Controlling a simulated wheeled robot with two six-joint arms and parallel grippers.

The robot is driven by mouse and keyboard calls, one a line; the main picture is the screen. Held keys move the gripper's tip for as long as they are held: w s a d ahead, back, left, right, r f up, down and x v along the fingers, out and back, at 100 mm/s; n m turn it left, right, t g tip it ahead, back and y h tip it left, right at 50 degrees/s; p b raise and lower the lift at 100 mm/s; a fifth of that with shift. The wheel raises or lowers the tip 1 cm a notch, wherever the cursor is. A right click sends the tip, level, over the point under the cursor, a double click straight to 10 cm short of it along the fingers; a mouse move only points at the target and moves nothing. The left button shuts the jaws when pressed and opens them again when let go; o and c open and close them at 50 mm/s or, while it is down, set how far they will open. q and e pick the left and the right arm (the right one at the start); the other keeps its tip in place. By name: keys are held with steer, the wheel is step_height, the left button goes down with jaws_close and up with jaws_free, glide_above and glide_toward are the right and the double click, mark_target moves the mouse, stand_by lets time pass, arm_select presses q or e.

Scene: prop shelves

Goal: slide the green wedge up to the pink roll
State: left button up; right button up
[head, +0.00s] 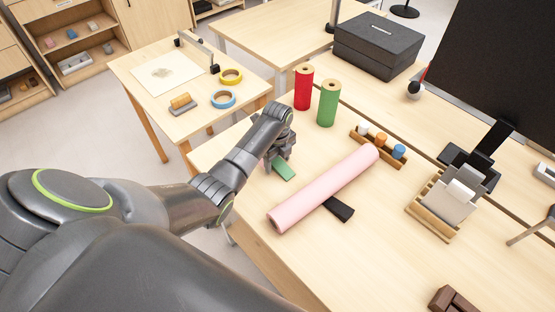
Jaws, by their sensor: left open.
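The green wedge (284,171) lies on the wooden table, partly hidden at its far end by my left gripper. My left gripper (279,162) points down over the wedge, its fingers open and close around or just above it; I cannot tell whether they touch it. The long pink roll (325,188) lies diagonally on the table to the right of the wedge, with a gap of bare wood between them. A black block (340,209) lies against the near right side of the roll. My right gripper is not in the view.
A red roll (303,88) and a green roll (328,103) stand upright behind the gripper. A wooden rack (367,150) with small bottles sits beyond the pink roll's far end. A card holder (440,209) stands at the right. The table's left edge is near the wedge.

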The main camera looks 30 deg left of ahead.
mark_target(286, 175)
arm_select(q)
steer(key=shift+c, duration=0.4)
steer(key=c, duration=1)
steer(key=o, duration=0.3)
steer(key=shift+c, duration=1.4)
steer(key=shift+s+d+p, duration=0.35)
steer(key=shift+d+p, duration=0.25)
steer(key=shift+d, duration=0.1)
steer(key=shift+s+d+p, duration=0.4)
steer(key=shift+d+p, duration=0.25)
steer(key=shift+s+d+p, duration=0.35)
steer(key=shift+d+p, duration=0.25)
steer(key=shift+d, duration=0.1)
steer(key=shift+s+d+p, duration=0.3)
steer(key=shift+d+p, duration=0.05)
steer(key=shift+d, duration=0.15)
steer(key=shift+s+d+p, duration=0.25)
steer(key=shift+d+p, duration=0.1)
steer(key=shift+d, duration=0.1)
steer(key=shift+s+a+p, duration=0.15)
steer(key=shift+s+p, duration=0.1)
steer(key=shift+p, duration=0.3)
